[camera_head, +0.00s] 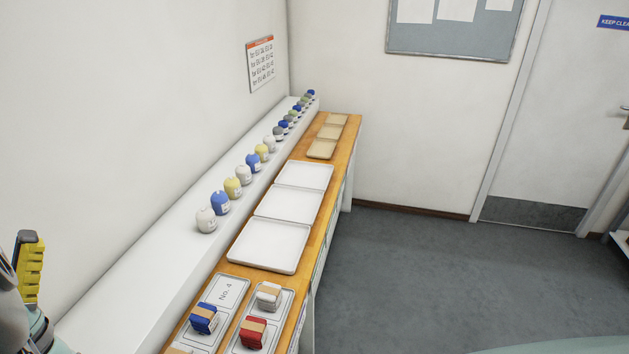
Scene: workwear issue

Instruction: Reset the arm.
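My gripper (32,268) is at the far left edge of the head view, in front of the white wall. A dark finger with a ridged yellow pad shows. The other finger is cut off or hidden, so I cannot tell whether it is open or shut. Nothing is visible against the yellow pad. Part of my arm shows below it in the lower left corner. The gripper appears apart from the counter and the shelf.
A wooden counter (343,153) carries white trays (267,246), small tan trays (321,149), and blue (204,319), red (253,333) and white (269,296) bundles on cards. A white ledge (150,272) behind holds a row of rounded items. Grey floor at right is clear.

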